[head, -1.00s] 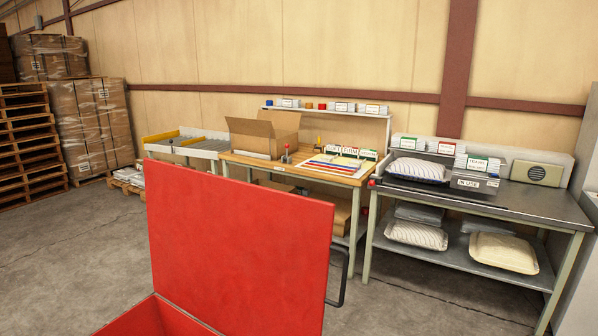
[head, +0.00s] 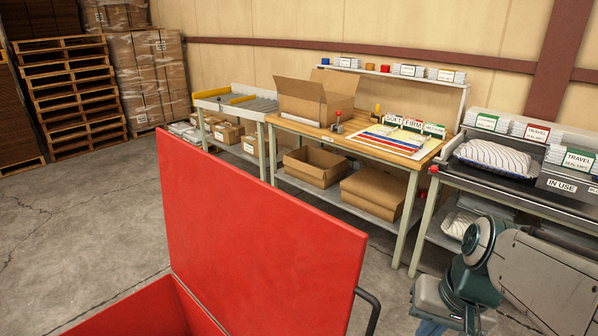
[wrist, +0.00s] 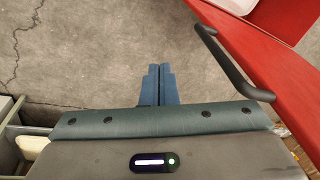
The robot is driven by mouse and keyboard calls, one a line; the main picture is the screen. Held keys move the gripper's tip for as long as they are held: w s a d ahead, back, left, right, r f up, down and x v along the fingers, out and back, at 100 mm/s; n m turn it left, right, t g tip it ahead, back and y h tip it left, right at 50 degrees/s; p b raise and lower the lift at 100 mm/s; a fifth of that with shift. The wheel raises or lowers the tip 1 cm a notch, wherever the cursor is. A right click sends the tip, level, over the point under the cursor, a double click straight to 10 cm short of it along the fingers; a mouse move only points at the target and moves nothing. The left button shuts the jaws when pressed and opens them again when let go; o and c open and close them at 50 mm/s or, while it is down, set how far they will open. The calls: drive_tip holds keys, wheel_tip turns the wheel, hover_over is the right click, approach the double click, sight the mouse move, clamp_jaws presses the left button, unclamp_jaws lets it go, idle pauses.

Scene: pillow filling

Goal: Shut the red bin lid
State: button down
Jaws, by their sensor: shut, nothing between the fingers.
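The red bin lid (head: 262,235) stands raised in the head view, hinged on the red bin (head: 135,310) at the lower left. A dark bar handle (head: 372,308) sits at the lid's right edge. In the wrist view the handle (wrist: 228,62) runs along the red lid (wrist: 275,75) at the upper right. My gripper (wrist: 157,68) shows in the wrist view with its blue fingers together and empty, to the left of the handle and apart from it. In the head view only my arm shows at the lower right; the fingers are not visible there.
A wooden workbench (head: 350,140) with an open carton (head: 315,98) stands behind the lid. A metal bench (head: 515,190) with a striped pillow (head: 494,158) is at the right, behind my arm. Pallets (head: 72,95) stand at the back left. The concrete floor (head: 70,215) at left is clear.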

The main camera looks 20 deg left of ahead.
drive_tip(key=w+a+r+n+g+y+p, duration=0.1)
drive_tip(key=w+a+r+g+y, duration=0.1)
drive_tip(key=w+a+r+y, duration=0.45)
drive_tip(key=w+a+r+n+g+y+p, duration=0.1)
drive_tip(key=w+a+g+y, duration=0.25)
drive_tip(key=w+a, duration=0.6)
drive_tip(key=w+a+r+n+g+y+p, duration=0.1)
drive_tip(key=w+a+r+y+p, duration=0.15)
drive_tip(key=w+a+y, duration=0.55)
drive_tip(key=h+p, duration=0.2)
approach(258, 180)
drive_tip(key=w+a, duration=0.3)
drive_tip(key=a, duration=0.1)
drive_tip(key=shift+s+a+f+p, duration=0.15)
drive_tip(key=shift+s+a+p, duration=0.25)
drive_tip(key=shift+s+a, duration=0.8)
drive_tip(key=shift+s, duration=0.5)
drive_tip(key=shift+s, duration=0.1)
